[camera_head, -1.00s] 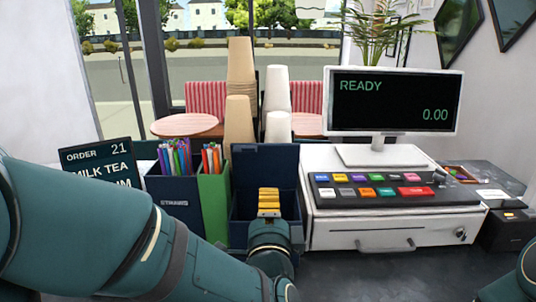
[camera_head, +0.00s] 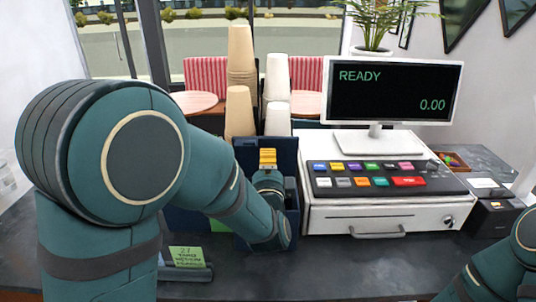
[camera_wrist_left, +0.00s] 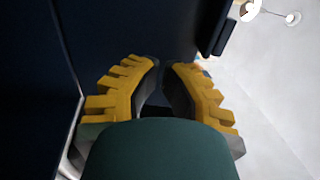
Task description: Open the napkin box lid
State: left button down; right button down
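The dark blue napkin box (camera_head: 292,205) stands on the counter left of the cash drawer. Its lid (camera_head: 286,148) appears raised, a dark upright panel at the back of the box. My left gripper (camera_head: 267,154), with yellow fingers, is at the box in front of this panel; contact cannot be told. In the left wrist view, the fingertips (camera_wrist_left: 162,64) are close together with nothing visible between them, and dark blue surfaces fill the area ahead and left. My left forearm hides much of the box front. My right gripper is out of view; only part of that arm shows at lower right.
The white cash drawer (camera_head: 375,215) and register screen (camera_head: 390,95) stand close on the right. Stacked cups (camera_head: 240,112) stand behind the box. A small green note stand (camera_head: 187,257) is at the front left.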

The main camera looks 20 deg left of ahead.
aim_at(268, 147)
pick_arm(q)
jog(key=shift+x, duration=0.95)
jog(key=p, duration=0.2)
jog(key=w+g+p, duration=0.1)
jog(key=p, duration=0.1)
jog(key=shift+w+a+r+p, duration=0.2)
jog(key=shift+w+r+p, duration=0.1)
jog(key=shift+r, duration=0.1)
jog(key=shift+w+a, duration=0.1)
jog(key=shift+w, duration=0.25)
jog(key=shift+f, duration=0.1)
